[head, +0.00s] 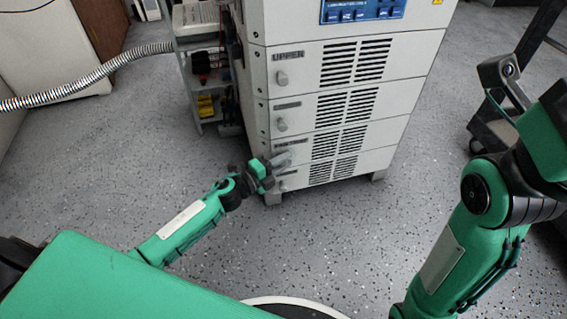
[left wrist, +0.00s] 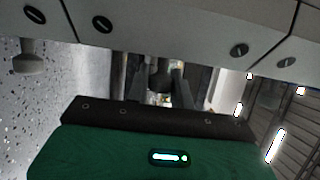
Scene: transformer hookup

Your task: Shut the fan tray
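The fan tray (head: 335,142) appears to be one of the lower vented drawers of the white cabinet; its label is too small to read surely. I cannot tell whether it stands out from the front. My left gripper (head: 281,161) is at the left end of the lower drawers, near the knobs, and covers part of the front there. In the left wrist view its two dark fingers (left wrist: 158,84) are apart, with a dark rounded thing (left wrist: 160,73) between them; contact is unclear. A pale panel (left wrist: 170,28) with bolts crosses the top there.
The upper drawer (head: 350,62) and blue control panel (head: 362,10) are above. A shelf rack (head: 207,110) stands left of the cabinet, with a ribbed hose (head: 95,75) reaching it. A dark cart (head: 490,125) is at the right. Speckled floor (head: 110,150) is clear in front.

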